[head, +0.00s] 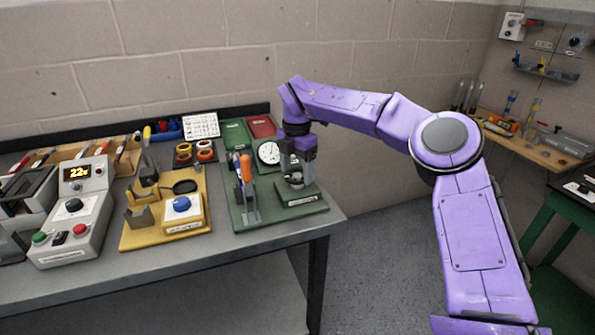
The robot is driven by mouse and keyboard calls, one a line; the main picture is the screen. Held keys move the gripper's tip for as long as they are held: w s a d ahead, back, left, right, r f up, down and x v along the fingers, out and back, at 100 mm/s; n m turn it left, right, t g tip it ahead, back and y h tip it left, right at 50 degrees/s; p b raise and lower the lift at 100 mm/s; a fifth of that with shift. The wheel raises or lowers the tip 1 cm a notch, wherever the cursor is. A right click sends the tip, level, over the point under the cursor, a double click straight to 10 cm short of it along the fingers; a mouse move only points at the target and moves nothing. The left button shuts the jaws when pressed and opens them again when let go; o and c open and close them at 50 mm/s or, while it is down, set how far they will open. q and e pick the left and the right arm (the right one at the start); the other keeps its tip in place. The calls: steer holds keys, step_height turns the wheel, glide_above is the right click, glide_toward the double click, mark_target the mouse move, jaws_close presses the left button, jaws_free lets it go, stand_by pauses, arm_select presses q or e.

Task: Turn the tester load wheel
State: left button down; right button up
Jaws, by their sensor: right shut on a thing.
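My right gripper (296,180) points down over the right part of a green tester base (303,201) on the bench. It is shut on a small grey part there, which appears to be the tester load wheel; the fingers hide most of it. A white round dial gauge (268,152) stands just left of the gripper. An orange-handled lever (246,170) stands upright on the left part of the green base. My left gripper is out of view.
A yellow board (140,238) with a blue knob (181,204) lies left of the tester. A grey control box (72,222) with a lit display stands further left. The bench's right edge is close to the tester, with open floor beyond.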

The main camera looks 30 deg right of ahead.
mark_target(298, 174)
steer(key=shift+d+r, duration=0.1)
steer(key=o, duration=1)
steer(key=shift+o, duration=0.2)
step_height(298, 174, up, 11)
steer(key=shift+f+p, duration=0.2)
steer(key=shift+p, duration=0.15)
